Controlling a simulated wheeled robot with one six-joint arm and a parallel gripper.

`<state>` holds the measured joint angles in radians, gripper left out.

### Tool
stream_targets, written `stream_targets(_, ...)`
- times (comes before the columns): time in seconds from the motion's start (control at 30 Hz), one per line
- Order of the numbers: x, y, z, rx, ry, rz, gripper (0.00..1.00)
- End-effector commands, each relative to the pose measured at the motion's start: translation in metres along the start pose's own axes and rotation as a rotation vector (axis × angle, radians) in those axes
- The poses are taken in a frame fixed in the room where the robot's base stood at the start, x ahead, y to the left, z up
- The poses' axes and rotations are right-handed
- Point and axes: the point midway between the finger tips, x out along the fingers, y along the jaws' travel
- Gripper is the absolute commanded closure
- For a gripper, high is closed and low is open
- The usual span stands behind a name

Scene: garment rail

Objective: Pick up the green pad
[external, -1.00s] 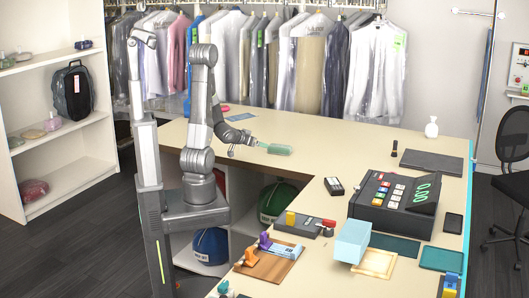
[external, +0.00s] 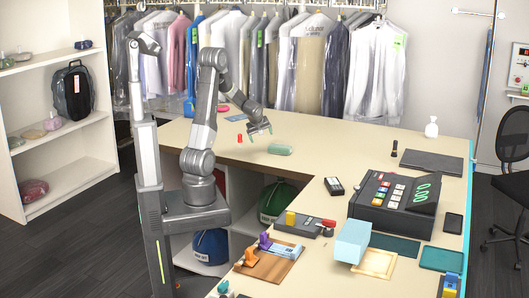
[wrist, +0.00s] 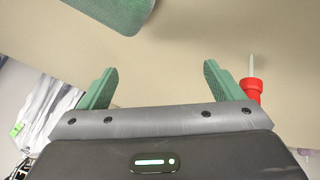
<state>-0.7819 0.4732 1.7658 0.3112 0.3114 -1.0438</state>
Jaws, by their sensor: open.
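The green pad (external: 280,149) lies on the cream counter, a pale green rounded block in the external view. Part of it shows at the top left of the wrist view (wrist: 115,8), with its far side cut off by the frame. My gripper (external: 260,132) is above the counter, behind and a little left of the pad in the external view. Its two green fingers stand apart in the wrist view (wrist: 160,70) with only counter between them. The pad lies beyond the fingertips, apart from them.
A small red object with a pale tip (wrist: 252,88) stands beside the right finger; it also shows in the external view (external: 239,138). A pink item (external: 222,108) lies farther back. A cash register (external: 393,203) stands at right. Counter right of the pad is clear.

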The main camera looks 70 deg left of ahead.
Motion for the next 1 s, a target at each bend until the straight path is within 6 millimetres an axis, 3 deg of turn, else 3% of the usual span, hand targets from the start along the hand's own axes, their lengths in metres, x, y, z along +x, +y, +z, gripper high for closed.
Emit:
stream_targets(0.27, -0.009, 0.052, -0.006, -0.470, -0.157, -0.243, 0.13)
stream_targets(0.4, -0.029, 0.079, 0.000, -0.669, -0.231, -0.372, 0.13)
stream_targets(0.6, -0.055, 0.104, 0.008, -0.832, -0.293, -0.511, 0.13)
stream_targets(0.77, -0.060, 0.108, 0.013, -0.872, -0.309, -0.553, 0.13)
stream_targets(1.0, -0.026, 0.093, 0.033, -0.873, -0.310, -0.559, 0.13)
